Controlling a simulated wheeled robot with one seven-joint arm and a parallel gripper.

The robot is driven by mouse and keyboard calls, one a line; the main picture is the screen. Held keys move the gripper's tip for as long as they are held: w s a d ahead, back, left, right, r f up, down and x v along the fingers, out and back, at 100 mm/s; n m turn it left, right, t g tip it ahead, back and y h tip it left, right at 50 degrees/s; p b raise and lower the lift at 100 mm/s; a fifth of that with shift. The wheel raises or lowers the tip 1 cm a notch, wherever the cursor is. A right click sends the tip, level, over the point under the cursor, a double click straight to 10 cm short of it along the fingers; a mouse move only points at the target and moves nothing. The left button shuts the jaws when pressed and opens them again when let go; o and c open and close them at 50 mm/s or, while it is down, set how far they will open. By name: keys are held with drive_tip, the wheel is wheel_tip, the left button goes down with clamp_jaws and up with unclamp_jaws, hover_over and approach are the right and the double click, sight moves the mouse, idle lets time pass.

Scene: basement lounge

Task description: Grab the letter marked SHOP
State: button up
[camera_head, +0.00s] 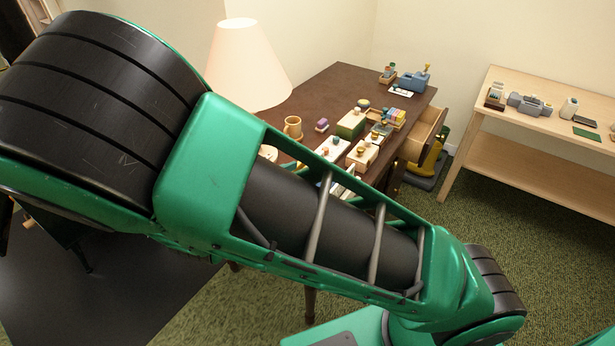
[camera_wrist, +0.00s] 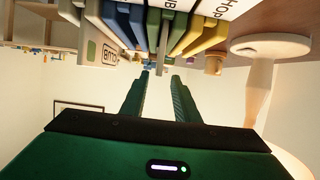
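The wrist view looks upside down. At its top edge is a white face with the letters "HOP" (camera_wrist: 214,10), partly cut off by the frame, with a yellow slab (camera_wrist: 208,38) beside it. To its left are a white face ending in "UB" (camera_wrist: 171,4) and a pale slab with a label that seems to read "CLUB" (camera_wrist: 109,54). In the head view my arm hides the gripper.
A dark wooden desk (camera_head: 332,92) holds small boxes, a mug (camera_head: 293,127) and a lamp (camera_head: 240,65). A drawer (camera_head: 424,134) stands open on its right side. A light wooden table (camera_head: 535,120) stands at the right.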

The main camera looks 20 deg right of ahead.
drive_tip(key=shift+x, duration=3)
drive_tip(key=shift+s+d, duration=0.1)
drive_tip(key=shift+s, duration=0.05)
clamp_jaws()
